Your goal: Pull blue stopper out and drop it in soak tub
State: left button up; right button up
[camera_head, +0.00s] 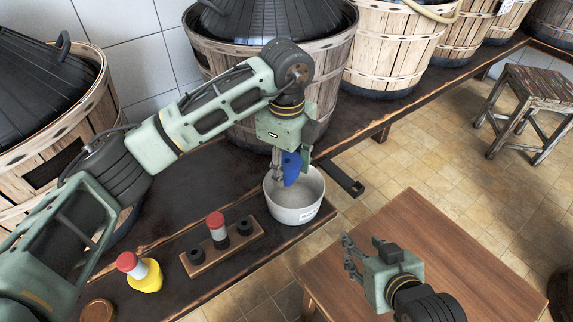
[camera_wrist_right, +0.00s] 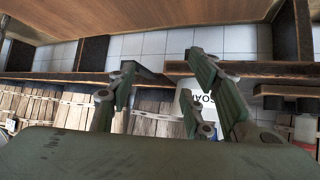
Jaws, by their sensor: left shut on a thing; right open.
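My left gripper (camera_head: 285,158) is shut on the blue stopper (camera_head: 291,168) and holds it above the soak tub (camera_head: 292,214). The tub is a white round pot on the dark bench, and its inside looks empty from what shows. The stopper overlaps the tub's far rim in the head view; its lower end is at about the mouth of the tub. The tub's lettered label also shows partly in the right wrist view (camera_wrist_right: 206,103), behind the fingers. My right gripper (camera_head: 350,258) is open and empty over the brown table; its fingers also show in the right wrist view (camera_wrist_right: 170,98).
A wooden rack (camera_head: 192,262) left of the tub holds a red-topped stopper (camera_head: 216,228) between dark sockets. A yellow item with a red top (camera_head: 143,272) stands further left. Large basketed demijohns (camera_head: 390,45) line the bench's back. A stool (camera_head: 530,100) stands at the right.

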aim_at(287, 182)
pick_arm(q)
notch_tip(287, 182, down, 3)
jog(key=shift+r+b, duration=0.15)
jog(key=shift+b, duration=0.85)
notch_tip(287, 182, down, 2)
jog(key=shift+f+b, duration=0.15)
jog(key=shift+b, duration=0.8)
jog(key=shift+f, duration=0.1)
pick_arm(e)
jog(key=w+a+r+t+y, duration=0.1)
jog(key=w+a+r+t, duration=0.1)
jog(key=r+t, duration=0.3)
jog(key=w+a+r+t+y, duration=0.2)
jog(key=r+t, duration=0.4)
jog(key=r, duration=0.8)
jog(key=shift+w+y, duration=0.3)
jog(key=shift+w, duration=0.3)
pick_arm(q)
jog(key=o, duration=1.2)
jog(key=shift+o, duration=0.2)
notch_tip(287, 182, up, 12)
jog(key=shift+w, duration=0.1)
